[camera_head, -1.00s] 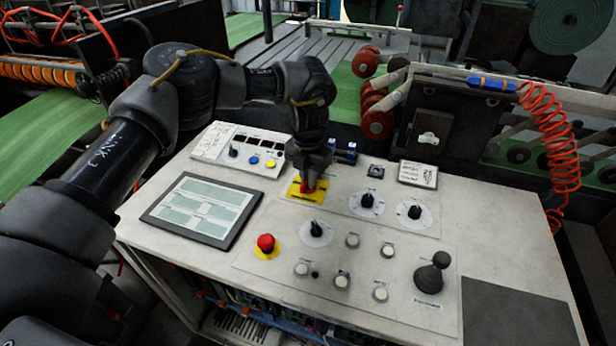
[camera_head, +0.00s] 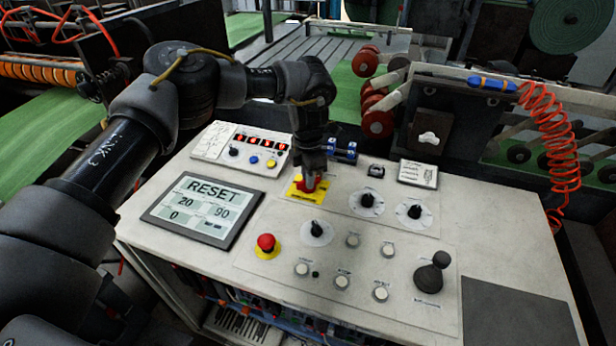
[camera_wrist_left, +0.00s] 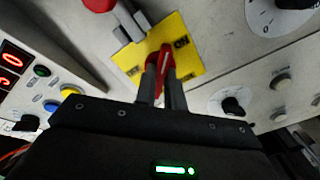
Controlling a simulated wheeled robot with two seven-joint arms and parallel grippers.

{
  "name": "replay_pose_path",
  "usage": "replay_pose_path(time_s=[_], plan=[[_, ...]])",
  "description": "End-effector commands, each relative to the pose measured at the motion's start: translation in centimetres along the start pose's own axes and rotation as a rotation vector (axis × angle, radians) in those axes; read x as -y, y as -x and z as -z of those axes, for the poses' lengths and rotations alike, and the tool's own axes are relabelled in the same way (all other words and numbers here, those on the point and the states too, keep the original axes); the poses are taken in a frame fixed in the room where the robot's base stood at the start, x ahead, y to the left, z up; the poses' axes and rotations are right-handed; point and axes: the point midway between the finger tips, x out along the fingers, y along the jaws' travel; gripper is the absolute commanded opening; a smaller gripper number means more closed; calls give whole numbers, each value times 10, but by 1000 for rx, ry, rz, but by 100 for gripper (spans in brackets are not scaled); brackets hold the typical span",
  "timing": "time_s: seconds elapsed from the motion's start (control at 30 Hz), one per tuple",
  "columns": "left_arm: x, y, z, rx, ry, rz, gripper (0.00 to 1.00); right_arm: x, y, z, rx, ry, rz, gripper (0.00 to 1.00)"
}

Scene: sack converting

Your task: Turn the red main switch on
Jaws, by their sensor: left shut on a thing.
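The red main switch (camera_wrist_left: 165,58) sits on a yellow plate (camera_wrist_left: 188,62) marked "ON" in the left wrist view. In the head view the yellow plate (camera_head: 295,190) lies on the upper middle of the console, with the red switch (camera_head: 309,184) partly hidden by my gripper. My left gripper (camera_head: 313,177) points down over the plate. Its fingers (camera_wrist_left: 160,88) are shut on the red switch handle, which points toward the "ON" marking side. The screen (camera_head: 200,208) is lit and reads "RESET", 20, 0 and 90. My right gripper is in neither view.
A red emergency button (camera_head: 266,243) stands in front of the plate. Black knobs (camera_head: 367,200), white buttons (camera_head: 342,282) and a black joystick (camera_head: 431,273) are to the right. A small panel with lit red digits (camera_head: 262,142) is at the back left. A coiled red hose (camera_head: 552,150) hangs at right.

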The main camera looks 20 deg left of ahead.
Motion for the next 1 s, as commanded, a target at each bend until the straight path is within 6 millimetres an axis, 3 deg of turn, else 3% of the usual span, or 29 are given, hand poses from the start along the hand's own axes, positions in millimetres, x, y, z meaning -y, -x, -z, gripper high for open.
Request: replay_pose_path(time_s=[0.4,0.43,0.57,0.87,1.0], plan=[[0,1,-1,3,-7,-2,0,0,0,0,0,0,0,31],[0,1,-1,3,-7,-2,15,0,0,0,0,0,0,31],[0,1,-1,2,-7,-1,32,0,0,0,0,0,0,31],[0,1,0,1,-6,-1,33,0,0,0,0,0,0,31],[-1,12,-1,3,-6,-2,33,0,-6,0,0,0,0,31]])
